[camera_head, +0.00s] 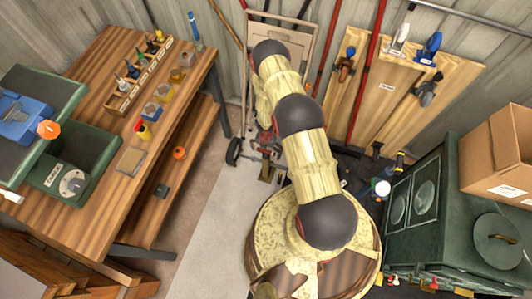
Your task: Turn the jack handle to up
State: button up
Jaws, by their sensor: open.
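My arm reaches up the middle of the picture, bends over at its far end and comes back down on the left. My gripper (271,172) seems to be the small dark and tan parts below that end, low near the floor. It looks open and empty, but it is small and partly covered by my arm. A small red and dark thing (266,138), possibly the jack, shows just beside it. My arm hides much of it. I cannot make out the jack handle or which way it points, nor whether the gripper touches it.
A hand truck (301,22) with a black wheel (233,151) stands against the back wall. A wooden workbench (84,204) with tools fills the left. A tool board (387,110) leans at the back right. A green cabinet (452,205) and a cardboard box (503,152) are at right. Floor (203,232) is clear left of centre.

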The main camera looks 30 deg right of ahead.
jog(key=shift+c, duration=0.9)
jog(key=c, duration=1)
jog(key=shift+m, duration=0.3)
